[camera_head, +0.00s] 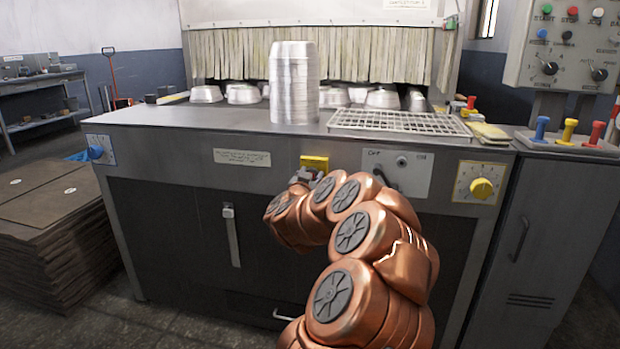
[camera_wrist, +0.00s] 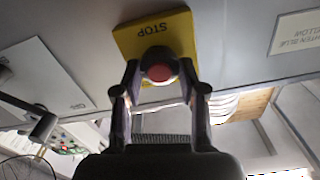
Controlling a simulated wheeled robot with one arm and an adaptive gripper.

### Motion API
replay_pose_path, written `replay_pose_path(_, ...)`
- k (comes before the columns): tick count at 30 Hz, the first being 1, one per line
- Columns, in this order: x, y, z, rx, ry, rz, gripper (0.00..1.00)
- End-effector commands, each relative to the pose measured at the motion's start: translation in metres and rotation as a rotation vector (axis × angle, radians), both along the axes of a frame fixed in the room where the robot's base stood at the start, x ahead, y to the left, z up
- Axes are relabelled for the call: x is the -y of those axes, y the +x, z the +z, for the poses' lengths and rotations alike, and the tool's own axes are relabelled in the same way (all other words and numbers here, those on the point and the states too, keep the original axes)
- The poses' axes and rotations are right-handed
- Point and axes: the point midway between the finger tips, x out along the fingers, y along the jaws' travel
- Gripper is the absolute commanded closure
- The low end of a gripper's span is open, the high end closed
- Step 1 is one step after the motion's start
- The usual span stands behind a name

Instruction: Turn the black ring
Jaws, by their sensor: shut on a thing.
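A yellow plate marked STOP (camera_wrist: 128,38) is on the front of the machine, and it shows in the head view (camera_head: 314,162). On it is a black ring (camera_wrist: 157,53) around a red button (camera_wrist: 160,73). My gripper (camera_wrist: 160,78) has one finger on each side of the black ring and is shut on it. In the head view my gripper (camera_head: 305,179) reaches up to the plate, and my arm and gripper hide the ring. The ring's lower side is hidden by the button in the wrist view.
Right of the plate is a grey switch panel (camera_head: 420,165) with a black lever; further right is a yellow knob (camera_head: 482,188). A blue knob (camera_head: 96,152) is at the far left. A stack of metal pans (camera_head: 294,85) and a wire rack (camera_head: 400,123) stand on the machine top.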

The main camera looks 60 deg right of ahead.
Motion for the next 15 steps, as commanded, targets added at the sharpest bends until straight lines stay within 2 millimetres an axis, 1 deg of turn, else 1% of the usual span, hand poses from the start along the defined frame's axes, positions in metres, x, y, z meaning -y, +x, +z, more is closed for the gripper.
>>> replay_pose_path(9,0.0015,-0.0022,-0.0021,0.244,0.091,-0.004,0.94)
replay_pose_path(15,0.0021,-0.0034,-0.0016,0.366,0.135,-0.006,0.94)
